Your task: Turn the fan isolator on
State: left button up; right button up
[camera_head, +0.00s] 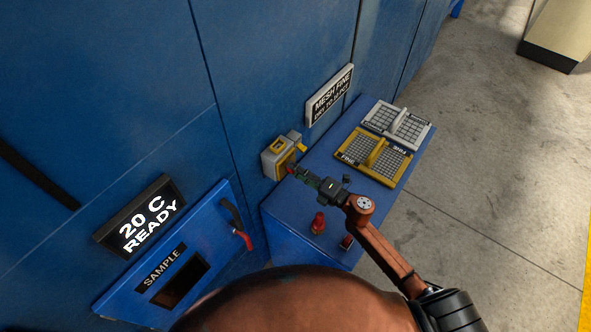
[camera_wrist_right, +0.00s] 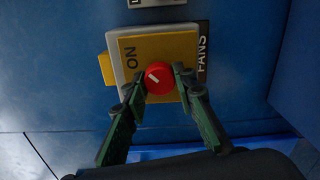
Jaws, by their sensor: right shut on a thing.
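The fan isolator (camera_head: 271,163) is a pale grey box with a yellow face, mounted on the blue wall. In the right wrist view its yellow plate (camera_wrist_right: 172,46) carries the word ON at left, with a FANS label beside it. Its round red knob (camera_wrist_right: 158,84) has a white mark that lies diagonally, its outer end toward the ON side. My right gripper (camera_head: 291,171) reaches the isolator from the right. In the right wrist view its green fingers (camera_wrist_right: 160,82) stand on both sides of the knob, shut on it. My left gripper is out of view.
A blue cabinet (camera_head: 285,222) stands below the isolator, with a red-topped item (camera_head: 318,224) and yellow and white mesh trays (camera_head: 372,157) on top. A SAMPLE door (camera_head: 120,297) with a red-ended handle and a "20 C READY" display (camera_head: 142,222) are at left. Open floor lies right.

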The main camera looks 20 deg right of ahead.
jog(key=shift+d, duration=0.1)
jog(key=o, duration=1.2)
jog(key=shift+c, duration=0.2)
jog(key=v, duration=1.2)
